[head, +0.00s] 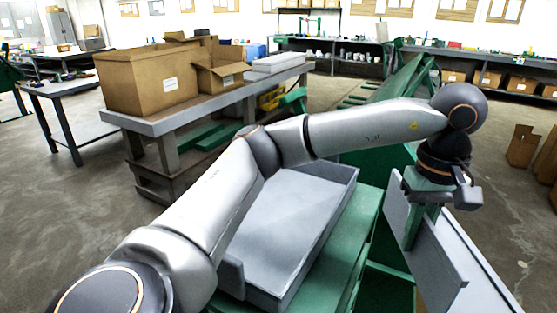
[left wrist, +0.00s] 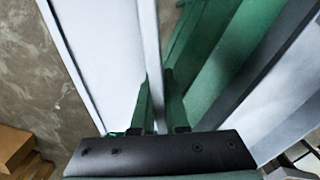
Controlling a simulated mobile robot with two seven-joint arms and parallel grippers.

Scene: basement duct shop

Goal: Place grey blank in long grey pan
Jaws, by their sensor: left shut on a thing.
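The grey blank (head: 440,264) is a flat, plain panel standing on edge at the right of the head view. My left gripper (head: 416,238) reaches down from above and is shut on its upper edge. In the left wrist view the blank (left wrist: 150,45) runs between the two green fingers (left wrist: 157,92). The long grey pan (head: 283,225) is a shallow open tray with low walls, left of the gripper. My right gripper is in neither view.
The pan rests on a green bench (head: 340,255). A grey table (head: 180,122) with cardboard boxes (head: 150,80) stands beyond. Open floor lies at the right.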

